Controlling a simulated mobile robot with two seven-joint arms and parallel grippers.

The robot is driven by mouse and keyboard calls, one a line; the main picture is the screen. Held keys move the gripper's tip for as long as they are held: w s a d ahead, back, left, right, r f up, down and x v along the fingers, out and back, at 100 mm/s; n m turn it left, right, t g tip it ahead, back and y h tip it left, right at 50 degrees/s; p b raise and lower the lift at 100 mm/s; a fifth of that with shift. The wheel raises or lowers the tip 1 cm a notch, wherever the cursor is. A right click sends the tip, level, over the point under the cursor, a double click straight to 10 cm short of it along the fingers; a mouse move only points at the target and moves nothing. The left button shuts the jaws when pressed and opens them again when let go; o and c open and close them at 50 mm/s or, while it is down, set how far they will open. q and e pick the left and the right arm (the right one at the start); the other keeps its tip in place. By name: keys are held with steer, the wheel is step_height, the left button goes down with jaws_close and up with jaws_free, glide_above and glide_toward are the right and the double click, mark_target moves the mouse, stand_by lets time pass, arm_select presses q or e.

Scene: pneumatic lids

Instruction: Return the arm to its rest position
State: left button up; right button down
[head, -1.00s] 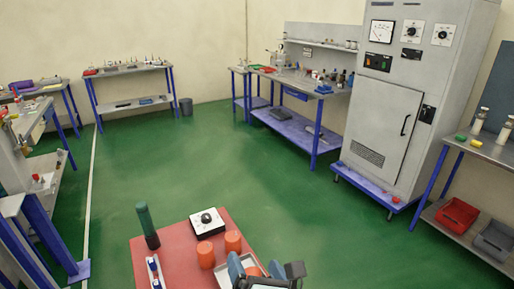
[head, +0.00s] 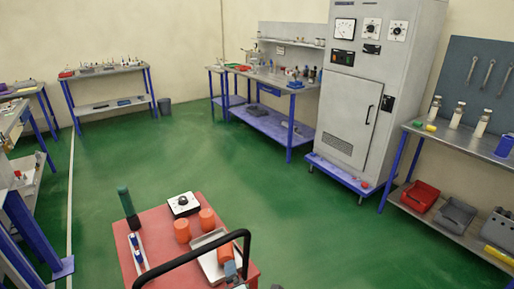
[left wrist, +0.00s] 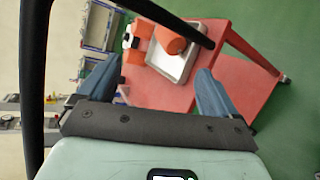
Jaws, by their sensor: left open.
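My left gripper (left wrist: 158,70) is open, with its two blue fingers apart and nothing between them. In the head view only a small blue part of it (head: 231,270) shows at the bottom edge, by the red cart (head: 160,226). In the left wrist view the red cart (left wrist: 228,60) lies beyond the fingertips. A pale tray (left wrist: 184,66) on the cart holds an orange cylinder (left wrist: 170,39), seen past the fingers and apart from them. The same tray (head: 208,262) and cylinder (head: 225,254) show in the head view. My right gripper is not in view.
A black curved bar (head: 200,253) arches over the cart's near side. The cart also bears a dial box (head: 183,204), a dark green cylinder (head: 129,207) and orange cylinders (head: 182,231). A tall grey cabinet (head: 350,100) and workbenches stand along the walls. Green floor (head: 300,210) is clear.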

arm_select(q)
steer(key=s+a+f+m+g+h, duration=0.1)
steer(key=s+a+f+m+g, duration=0.2)
steer(key=f, duration=0.5)
steer(key=s+f+m+g+h, duration=0.1)
steer(key=s+f+m+h, duration=0.15)
steer(key=f+m, duration=0.4)
steer(key=s+a+f+m+g, duration=0.2)
steer(key=s+f, duration=0.1)
steer(key=f, duration=0.7)
steer(key=s+a+f+m+g+h, duration=0.1)
steer(key=s+f+m+g, duration=0.3)
steer(key=s, duration=0.7)
steer(key=s+a+f+m+g+h, duration=0.1)
steer(key=s+f+m+g+h, duration=0.1)
steer(key=s+f+m+g, duration=0.2)
steer(key=s+f, duration=0.3)
steer(key=s, duration=0.5)
steer(key=shift+a+f+m, duration=0.15)
steer(key=shift+f+m, duration=0.2)
steer(key=shift+f, duration=0.05)
